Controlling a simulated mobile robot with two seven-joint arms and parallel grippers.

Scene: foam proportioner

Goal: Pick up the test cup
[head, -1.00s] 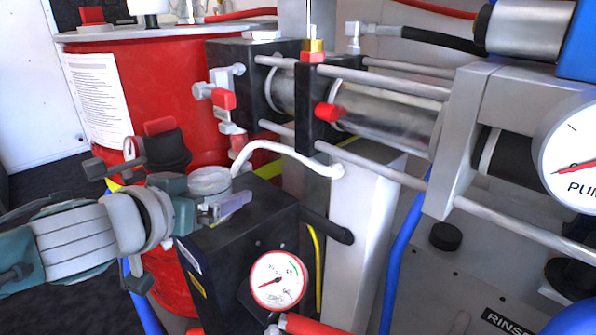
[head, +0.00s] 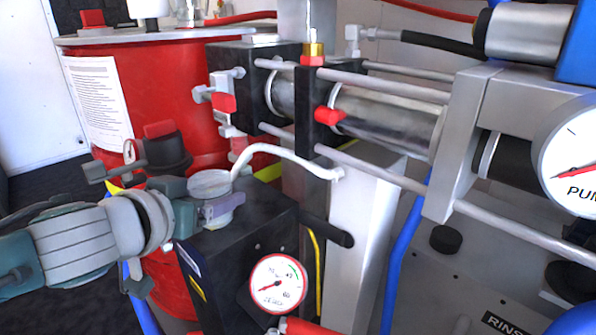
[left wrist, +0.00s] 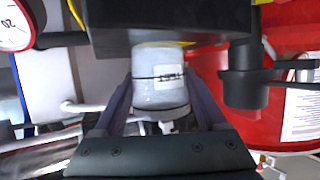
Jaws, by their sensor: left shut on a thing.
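The test cup (head: 211,185) is a small pale, translucent cup at the top left of the black box in the head view. In the left wrist view the cup (left wrist: 160,85) shows a dark line and a white label, between two finger pads. My left gripper (head: 207,212) comes in from the left and is shut on the cup's sides; it also shows in the left wrist view (left wrist: 160,108). The cup looks upright. I cannot tell whether its base touches the box. My right gripper is not in view.
The black box (head: 240,240) carries a round gauge (head: 277,284) on its front. A white curved spout (head: 285,150) passes just right of the cup. A black fitting (head: 165,152) and the red drum (head: 165,95) stand close behind. Metal rods (head: 380,175) run to the right.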

